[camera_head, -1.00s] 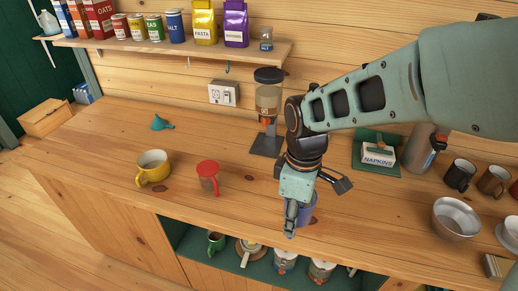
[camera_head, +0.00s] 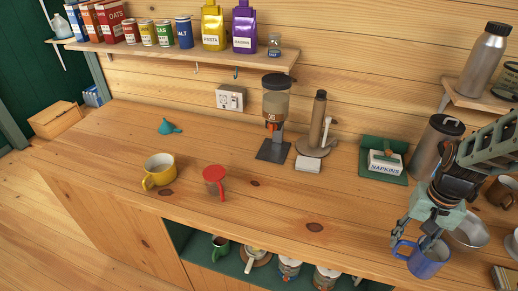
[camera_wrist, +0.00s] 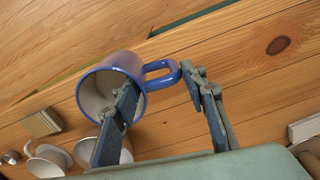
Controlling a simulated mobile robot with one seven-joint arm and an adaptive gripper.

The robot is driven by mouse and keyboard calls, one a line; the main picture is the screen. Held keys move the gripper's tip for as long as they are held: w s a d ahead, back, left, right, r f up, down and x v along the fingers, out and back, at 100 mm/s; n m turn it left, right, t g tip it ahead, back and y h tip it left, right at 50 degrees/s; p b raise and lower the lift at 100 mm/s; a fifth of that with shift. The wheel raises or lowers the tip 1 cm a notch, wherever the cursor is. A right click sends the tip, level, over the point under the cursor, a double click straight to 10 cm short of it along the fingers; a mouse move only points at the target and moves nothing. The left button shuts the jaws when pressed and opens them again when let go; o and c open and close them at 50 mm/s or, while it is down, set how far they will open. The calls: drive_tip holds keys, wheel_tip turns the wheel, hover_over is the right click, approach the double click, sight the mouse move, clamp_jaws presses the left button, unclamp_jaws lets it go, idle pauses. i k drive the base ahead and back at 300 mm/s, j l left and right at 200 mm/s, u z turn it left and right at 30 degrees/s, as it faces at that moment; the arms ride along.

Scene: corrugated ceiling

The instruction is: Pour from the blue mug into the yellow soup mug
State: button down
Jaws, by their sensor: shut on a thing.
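The blue mug (camera_head: 428,262) is at the lower right in the head view, its pale opening facing up and its handle to the left. My gripper (camera_head: 413,243) is shut on it from above. In the wrist view the blue mug (camera_wrist: 122,66) shows its mouth, with one finger of my gripper (camera_wrist: 157,80) inside it and the other outside by the handle. Its contents and its exact height over the counter cannot be told. The yellow soup mug (camera_head: 159,172) stands upright on the counter at the left, apart from my gripper, handle toward the front left.
A metal bowl (camera_head: 470,232) is close beside the blue mug. The middle front counter (camera_head: 290,205) is clear.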

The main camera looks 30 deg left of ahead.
sight(161, 169)
drive_tip(key=k+j, duration=0.15)
drive_tip(key=j, duration=0.2)
drive_tip(key=k+j, duration=0.15)
drive_tip(key=j, duration=0.25)
drive_tip(key=k+j, duration=0.15)
drive_tip(key=j, duration=0.2)
drive_tip(key=k+j, duration=0.15)
drive_tip(key=j, duration=0.2)
drive_tip(key=k+j, duration=0.15)
drive_tip(key=j, duration=0.25)
drive_tip(key=k+j, duration=0.15)
drive_tip(key=j, duration=0.2)
drive_tip(key=k+j, duration=0.15)
drive_tip(key=j, duration=0.25)
drive_tip(key=k+j, duration=0.15)
drive_tip(key=j, duration=0.2)
drive_tip(key=z, duration=0.05)
